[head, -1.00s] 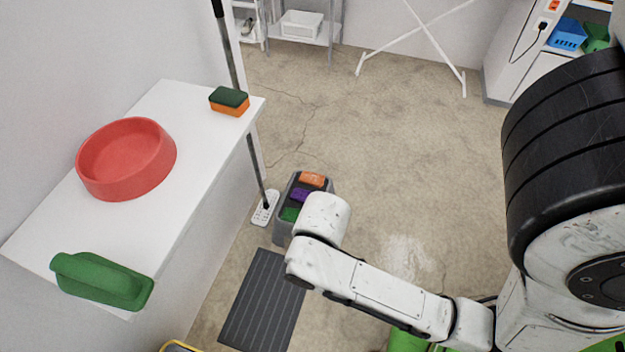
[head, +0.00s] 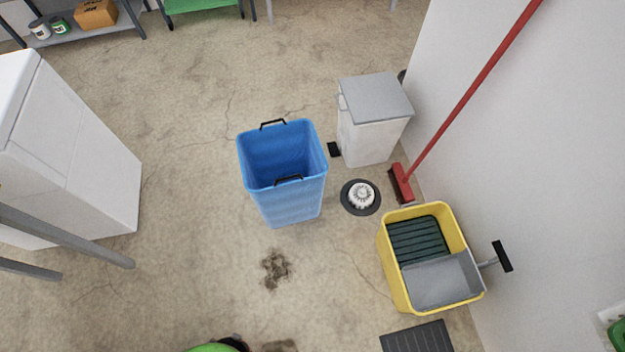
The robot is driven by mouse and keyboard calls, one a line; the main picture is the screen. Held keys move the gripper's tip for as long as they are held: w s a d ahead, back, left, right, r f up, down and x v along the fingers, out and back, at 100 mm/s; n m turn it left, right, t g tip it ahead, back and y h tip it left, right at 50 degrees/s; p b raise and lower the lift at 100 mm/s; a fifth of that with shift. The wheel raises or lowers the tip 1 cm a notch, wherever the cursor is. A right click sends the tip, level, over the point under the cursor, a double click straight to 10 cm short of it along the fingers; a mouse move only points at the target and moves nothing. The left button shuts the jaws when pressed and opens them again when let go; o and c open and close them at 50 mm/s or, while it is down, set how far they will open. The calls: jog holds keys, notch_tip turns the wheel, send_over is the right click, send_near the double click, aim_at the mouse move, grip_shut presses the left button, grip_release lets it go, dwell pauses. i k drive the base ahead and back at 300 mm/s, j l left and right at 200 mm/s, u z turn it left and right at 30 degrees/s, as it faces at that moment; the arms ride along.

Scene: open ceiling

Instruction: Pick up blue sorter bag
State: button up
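The blue sorter bag (head: 290,205) stands upright on the concrete floor in the middle of the head view. It is a tall, open-topped bag, and the part of its inside that shows looks empty. Two black handles stand at its rim, one on the far side and one on the near side. Nothing covers the bag from this view. My gripper and arm are out of view, so whether it is open or shut does not show.
A white bin with a grey lid (head: 376,98), a white brush on a dark disc (head: 361,195), a red broom (head: 470,90) and a yellow mop bucket (head: 393,262) stand right of the bag. A white cabinet (head: 75,150) stands left. Floor nearer me is open, with a dark stain (head: 275,268).

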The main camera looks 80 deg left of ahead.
aim_at(284, 166)
jog(key=k+u, duration=0.15)
jog(key=u, duration=1.85)
